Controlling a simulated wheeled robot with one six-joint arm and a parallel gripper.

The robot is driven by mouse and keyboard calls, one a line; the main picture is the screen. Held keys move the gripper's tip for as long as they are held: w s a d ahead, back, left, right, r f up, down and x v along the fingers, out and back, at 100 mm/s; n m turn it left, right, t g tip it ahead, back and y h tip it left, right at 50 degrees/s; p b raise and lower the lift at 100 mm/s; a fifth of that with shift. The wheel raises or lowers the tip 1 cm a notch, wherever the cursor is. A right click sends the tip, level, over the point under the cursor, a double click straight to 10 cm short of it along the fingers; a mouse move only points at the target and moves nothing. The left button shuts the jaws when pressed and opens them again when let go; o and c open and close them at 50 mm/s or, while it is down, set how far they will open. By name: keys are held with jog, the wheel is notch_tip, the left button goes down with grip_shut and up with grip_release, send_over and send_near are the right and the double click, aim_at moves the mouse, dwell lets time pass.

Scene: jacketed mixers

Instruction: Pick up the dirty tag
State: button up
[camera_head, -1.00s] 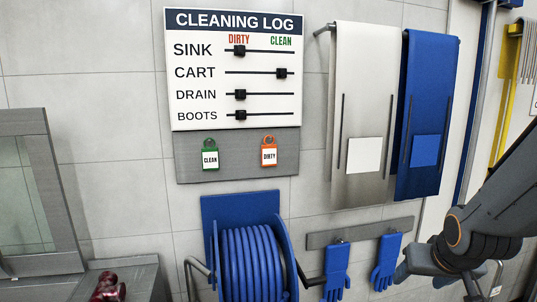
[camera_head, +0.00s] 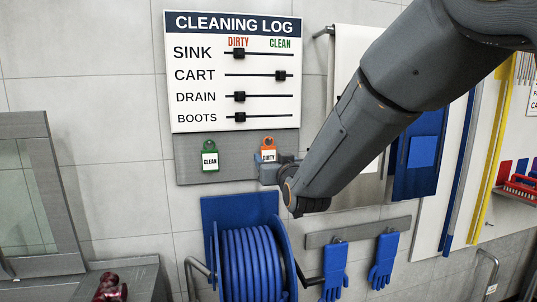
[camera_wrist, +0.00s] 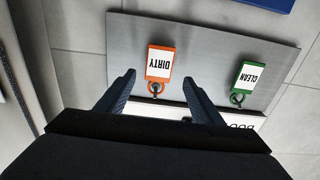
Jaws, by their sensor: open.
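The dirty tag (camera_head: 268,151) is orange with a white label and hangs on the grey panel below the cleaning log board. My gripper (camera_head: 268,172) is at the panel's lower right, just below and in front of the tag, and hides the tag's lower edge. In the wrist view the dirty tag (camera_wrist: 159,64) appears upside down, ahead of and between the two open fingers of my gripper (camera_wrist: 160,92). Its ring points toward the fingers. The fingers do not appear to touch it. The green clean tag (camera_head: 210,157) hangs to its left.
The cleaning log board (camera_head: 235,70) with sliders is above the grey panel (camera_head: 238,160). A blue hose reel (camera_head: 248,258) is below. Blue gloves (camera_head: 335,270) hang at lower right. My arm crosses in front of the white and blue aprons (camera_head: 420,165).

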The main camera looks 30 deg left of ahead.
aim_at(269, 151)
jog(key=p+x, duration=0.2)
jog(key=x, duration=0.1)
jog(key=shift+w+r, duration=0.15)
jog(key=shift+r, duration=0.05)
jog(key=shift+w+a, duration=0.4)
jog(key=shift+w, duration=0.2)
jog(key=shift+f, duration=0.1)
jog(key=c, duration=1.1)
